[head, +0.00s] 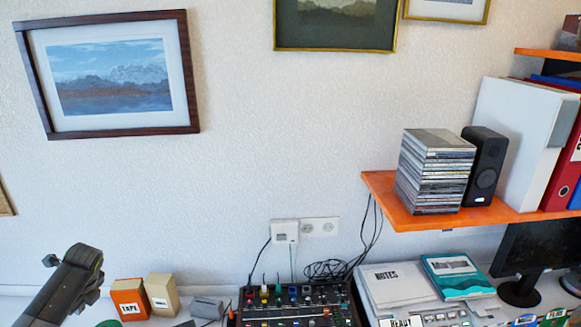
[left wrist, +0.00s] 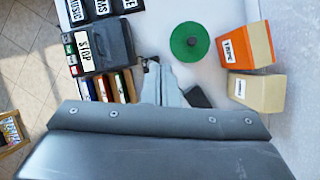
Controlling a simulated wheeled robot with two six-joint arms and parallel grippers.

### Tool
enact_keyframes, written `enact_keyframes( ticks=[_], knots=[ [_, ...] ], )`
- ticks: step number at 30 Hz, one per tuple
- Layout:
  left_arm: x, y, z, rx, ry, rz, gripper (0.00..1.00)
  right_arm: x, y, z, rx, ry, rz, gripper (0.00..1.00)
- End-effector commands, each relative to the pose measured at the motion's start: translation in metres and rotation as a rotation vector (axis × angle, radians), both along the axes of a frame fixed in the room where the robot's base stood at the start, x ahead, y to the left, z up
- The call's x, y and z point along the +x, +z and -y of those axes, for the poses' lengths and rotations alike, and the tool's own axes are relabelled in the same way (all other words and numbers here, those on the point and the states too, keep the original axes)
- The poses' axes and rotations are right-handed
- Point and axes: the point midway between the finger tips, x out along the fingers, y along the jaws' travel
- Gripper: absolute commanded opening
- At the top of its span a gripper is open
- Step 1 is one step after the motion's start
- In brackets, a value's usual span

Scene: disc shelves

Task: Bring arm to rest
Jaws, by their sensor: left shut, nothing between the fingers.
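My left arm comes in at the lower left of the head view, with its dark gripper end (head: 82,257) raised in front of the white wall and left of the two small boxes. The left gripper is shut and empty. My right gripper is in neither view.
An orange box (head: 130,299) and a beige box (head: 162,294) stand near the arm. A green disc (left wrist: 189,43) lies beside them. A mixer (head: 292,305) is farther right. An orange shelf (head: 385,198) holds stacked cases (head: 434,170) and a speaker (head: 484,165).

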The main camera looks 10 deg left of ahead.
Motion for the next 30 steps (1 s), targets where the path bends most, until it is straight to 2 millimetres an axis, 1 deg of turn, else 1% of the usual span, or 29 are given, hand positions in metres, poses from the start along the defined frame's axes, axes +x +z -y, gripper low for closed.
enact_keyframes(
  ticks=[1, 3, 5, 6, 11, 14, 17, 18, 20, 21, 23, 24, 26, 27, 29, 30],
  knots=[
    [-0.005, 0.02, -0.023, 0.045, 0.017, 0.005, 0.0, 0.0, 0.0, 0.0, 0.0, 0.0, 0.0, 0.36],
    [-0.012, 0.046, -0.049, 0.1, 0.037, 0.01, 0.0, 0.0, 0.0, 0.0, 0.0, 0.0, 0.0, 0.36],
    [-0.019, 0.068, -0.07, 0.146, 0.056, 0.014, 0.0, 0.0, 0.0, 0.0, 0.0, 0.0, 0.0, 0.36],
    [-0.028, 0.042, -0.074, 0.148, 0.108, 0.041, 0.0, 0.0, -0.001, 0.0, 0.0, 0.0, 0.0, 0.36],
    [-0.058, 0.001, -0.111, 0.22, 0.29, 0.179, 0.0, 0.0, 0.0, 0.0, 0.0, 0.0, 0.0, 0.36],
    [-0.085, -0.025, -0.135, 0.266, 0.405, 0.279, 0.0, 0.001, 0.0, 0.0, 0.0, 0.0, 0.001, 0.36],
    [-0.12, -0.051, -0.161, 0.311, 0.52, 0.393, 0.0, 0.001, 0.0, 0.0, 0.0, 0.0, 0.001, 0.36],
    [-0.135, -0.061, -0.171, 0.326, 0.562, 0.441, 0.0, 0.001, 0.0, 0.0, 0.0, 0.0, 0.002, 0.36],
    [-0.16, -0.075, -0.186, 0.344, 0.625, 0.514, 0.0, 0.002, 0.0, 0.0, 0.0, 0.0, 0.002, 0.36],
    [-0.177, -0.083, -0.194, 0.353, 0.664, 0.564, 0.0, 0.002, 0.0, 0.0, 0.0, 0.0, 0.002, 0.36],
    [-0.203, -0.094, -0.206, 0.36, 0.719, 0.636, 0.0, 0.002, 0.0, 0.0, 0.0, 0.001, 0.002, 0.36],
    [-0.221, -0.101, -0.213, 0.36, 0.754, 0.684, 0.0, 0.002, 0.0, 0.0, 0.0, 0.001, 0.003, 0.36],
    [-0.248, -0.109, -0.223, 0.357, 0.802, 0.751, 0.0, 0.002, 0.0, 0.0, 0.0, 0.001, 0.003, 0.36],
    [-0.266, -0.114, -0.228, 0.349, 0.834, 0.793, 0.0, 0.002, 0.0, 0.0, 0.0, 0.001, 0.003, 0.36],
    [-0.292, -0.12, -0.235, 0.334, 0.878, 0.853, 0.0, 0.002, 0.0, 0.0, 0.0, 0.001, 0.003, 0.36],
    [-0.309, -0.123, -0.238, 0.321, 0.906, 0.888, 0.0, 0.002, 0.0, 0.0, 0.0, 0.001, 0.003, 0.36]
  ],
)
